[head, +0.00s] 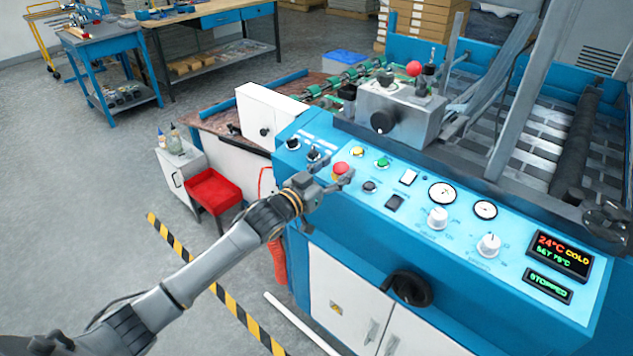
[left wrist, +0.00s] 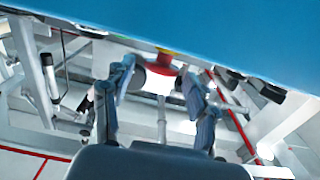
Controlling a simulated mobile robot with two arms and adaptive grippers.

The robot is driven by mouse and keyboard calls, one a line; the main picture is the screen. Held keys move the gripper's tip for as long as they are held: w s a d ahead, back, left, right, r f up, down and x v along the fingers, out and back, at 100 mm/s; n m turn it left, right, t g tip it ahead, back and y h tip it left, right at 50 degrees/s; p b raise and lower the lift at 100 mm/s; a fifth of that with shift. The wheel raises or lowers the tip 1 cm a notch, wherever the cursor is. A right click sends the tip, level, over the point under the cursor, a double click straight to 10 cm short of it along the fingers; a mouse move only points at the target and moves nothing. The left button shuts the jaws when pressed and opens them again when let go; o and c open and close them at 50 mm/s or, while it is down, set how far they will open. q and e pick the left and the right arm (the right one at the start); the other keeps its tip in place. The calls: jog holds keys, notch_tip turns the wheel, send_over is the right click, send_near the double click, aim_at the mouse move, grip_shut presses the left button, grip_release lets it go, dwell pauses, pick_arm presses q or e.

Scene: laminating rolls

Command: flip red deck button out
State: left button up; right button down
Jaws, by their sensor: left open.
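The red deck button (head: 341,168) is a mushroom-shaped knob on the sloping blue control deck (head: 330,143), left of the gauges. My left gripper (head: 330,181) is at the button, just in front of it, with its fingers spread. In the left wrist view the red button (left wrist: 160,69) shows between the two fingertips of the gripper (left wrist: 166,80), with a bit of yellow at its base. I cannot tell whether the fingers touch it. My right gripper is not in view.
Yellow (head: 358,151) and green (head: 382,162) buttons and a black knob (head: 370,186) sit close by on the deck. A grey box with a red-topped lever (head: 414,68) stands behind. Displays (head: 548,285) read 24°C COLD and STOPPED. Floor at left is open.

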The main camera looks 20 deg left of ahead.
pick_arm(q)
jog(key=v, duration=0.9)
jog(key=shift+s+a, duration=0.15)
jog(key=shift+s, duration=0.2)
jog(key=s+a+f+n+g+y, duration=0.1)
jog(key=a+f+g+y, duration=0.15)
jog(key=f, duration=0.75)
jog(key=s+a+f+n+g+y, duration=0.1)
jog(key=a+f+y, duration=0.15)
jog(key=f, duration=0.85)
jog(key=s+a+f+g, duration=0.1)
jog(key=s+f+g, duration=0.1)
jog(key=s+f, duration=0.45)
jog(key=s+a+f+g, duration=0.1)
jog(key=s+f, duration=0.2)
jog(key=f, duration=0.7)
jog(key=s+d+f+g+y, duration=0.15)
jog(key=s+f+g, duration=0.35)
jog(key=s+f, duration=1.25)
jog(key=s+d+f+g, duration=0.2)
jog(key=s, duration=0.8)
jog(key=s+d+f+g, duration=0.2)
jog(key=s+d+f, duration=0.1)
jog(key=s, duration=0.8)
jog(key=shift+d+f, duration=0.25)
jog(key=shift+d, duration=0.1)
jog(key=shift+g, duration=0.25)
